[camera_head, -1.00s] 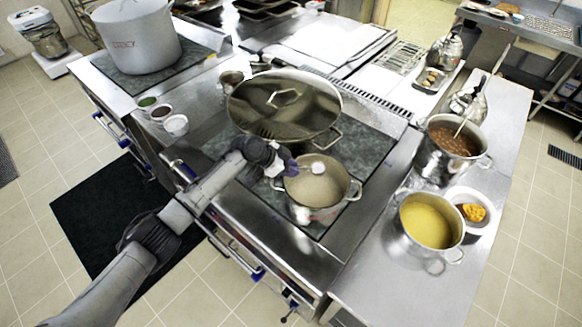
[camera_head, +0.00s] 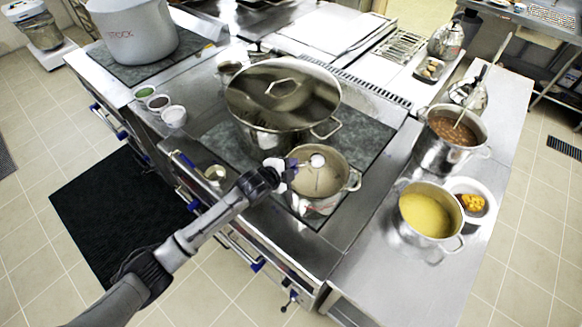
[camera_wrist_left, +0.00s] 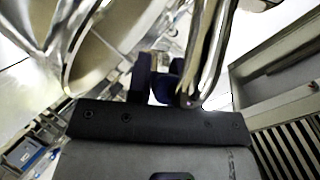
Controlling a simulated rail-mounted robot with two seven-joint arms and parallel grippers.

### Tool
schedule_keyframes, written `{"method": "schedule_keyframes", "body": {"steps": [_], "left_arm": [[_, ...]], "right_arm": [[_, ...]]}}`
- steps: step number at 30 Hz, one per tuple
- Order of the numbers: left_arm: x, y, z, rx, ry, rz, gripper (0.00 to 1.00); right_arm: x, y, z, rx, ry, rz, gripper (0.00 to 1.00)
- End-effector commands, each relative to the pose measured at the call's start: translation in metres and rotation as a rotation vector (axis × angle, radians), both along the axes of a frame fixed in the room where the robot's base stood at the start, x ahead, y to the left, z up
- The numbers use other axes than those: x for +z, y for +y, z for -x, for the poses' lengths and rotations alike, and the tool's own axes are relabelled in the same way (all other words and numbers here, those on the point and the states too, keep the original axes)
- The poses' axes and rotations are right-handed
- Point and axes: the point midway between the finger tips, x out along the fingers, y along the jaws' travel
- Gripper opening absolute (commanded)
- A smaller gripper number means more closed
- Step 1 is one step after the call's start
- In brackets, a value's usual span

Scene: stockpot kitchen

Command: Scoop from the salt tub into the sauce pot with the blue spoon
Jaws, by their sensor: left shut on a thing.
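My left gripper (camera_head: 281,174) is shut on the blue spoon, at the left rim of the sauce pot (camera_head: 345,186). The spoon's round, white-looking bowl (camera_head: 317,160) is over the pot's opening, above the beige sauce. Its handle is mostly hidden by the gripper. I cannot tell whether salt remains in the bowl. In the left wrist view, the dark gripper fingers (camera_wrist_left: 160,80) are close together, and the spoon is hard to make out. The salt tub, seemingly the small white tub (camera_head: 174,116), stands at the counter's left. My right gripper is not in view.
A large lidded pan (camera_head: 284,100) stands right behind the sauce pot. A pot of yellow soup (camera_head: 428,212) and a pot of brown stew (camera_head: 452,140) stand on the right counter. A small pale-filled bowl (camera_head: 215,174) is left of my arm.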

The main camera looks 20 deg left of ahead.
Motion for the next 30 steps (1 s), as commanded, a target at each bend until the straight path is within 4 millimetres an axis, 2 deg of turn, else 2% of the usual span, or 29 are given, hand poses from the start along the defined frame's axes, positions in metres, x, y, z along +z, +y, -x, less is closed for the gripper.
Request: {"method": "schedule_keyframes", "body": {"steps": [1,9,30], "left_arm": [[-0.007,-0.002,0.002,-0.002,-0.044,-0.028,0.00],[-0.012,-0.005,0.007,0.000,-0.228,-0.150,0.00],[-0.016,-0.010,0.013,0.000,-0.525,-0.348,0.00]], "right_arm": [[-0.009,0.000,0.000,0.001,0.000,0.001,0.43],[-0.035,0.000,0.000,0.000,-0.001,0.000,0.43],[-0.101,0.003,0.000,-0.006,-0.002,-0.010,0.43]]}}
